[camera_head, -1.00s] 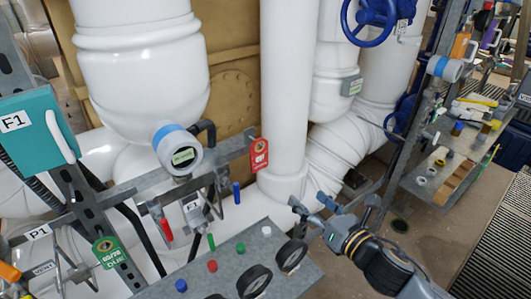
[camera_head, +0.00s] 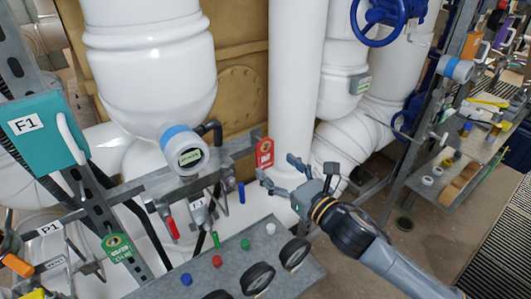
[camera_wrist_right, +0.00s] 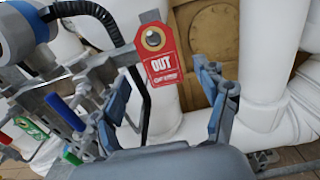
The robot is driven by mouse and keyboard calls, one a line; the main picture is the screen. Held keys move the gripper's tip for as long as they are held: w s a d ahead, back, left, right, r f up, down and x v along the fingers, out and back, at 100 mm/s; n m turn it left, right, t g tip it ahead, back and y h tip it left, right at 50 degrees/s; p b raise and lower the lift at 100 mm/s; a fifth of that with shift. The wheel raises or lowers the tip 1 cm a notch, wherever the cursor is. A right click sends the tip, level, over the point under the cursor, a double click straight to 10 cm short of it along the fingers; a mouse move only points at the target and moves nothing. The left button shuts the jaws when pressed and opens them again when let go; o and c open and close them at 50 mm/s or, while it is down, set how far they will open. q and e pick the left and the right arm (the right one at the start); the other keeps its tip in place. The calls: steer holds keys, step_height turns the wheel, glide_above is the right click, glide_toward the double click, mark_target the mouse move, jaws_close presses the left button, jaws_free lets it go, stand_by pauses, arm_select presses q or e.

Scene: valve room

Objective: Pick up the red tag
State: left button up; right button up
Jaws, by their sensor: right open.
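The red tag (camera_head: 264,153) hangs from the end of a grey metal bar in front of the white pipes. In the right wrist view the tag (camera_wrist_right: 162,60) shows a gold-ringed hole and the word OUT. My right gripper (camera_head: 275,171) is open and just right of and below the tag in the head view. In the right wrist view its fingers (camera_wrist_right: 163,103) are spread, with the lower end of the tag above and between them. The gripper looks empty. I cannot tell whether a finger touches the tag. My left gripper does not show clearly.
A grey panel (camera_head: 215,279) with coloured buttons and black gauges lies below the gripper. A blue-ringed gauge (camera_head: 183,150) and red and blue handles crowd the bar left of the tag. A green tag (camera_head: 118,247) hangs at lower left. A shelf (camera_head: 430,185) stands at right.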

mark_target(266, 156)
steer(key=p+x, duration=0.1)
steer(key=x, duration=0.3)
steer(key=shift+w, duration=0.1)
steer(key=shift+d, duration=0.1)
steer(key=c, duration=0.9)
steer(key=shift+o, duration=0.2)
steer(key=shift+r, duration=0.1)
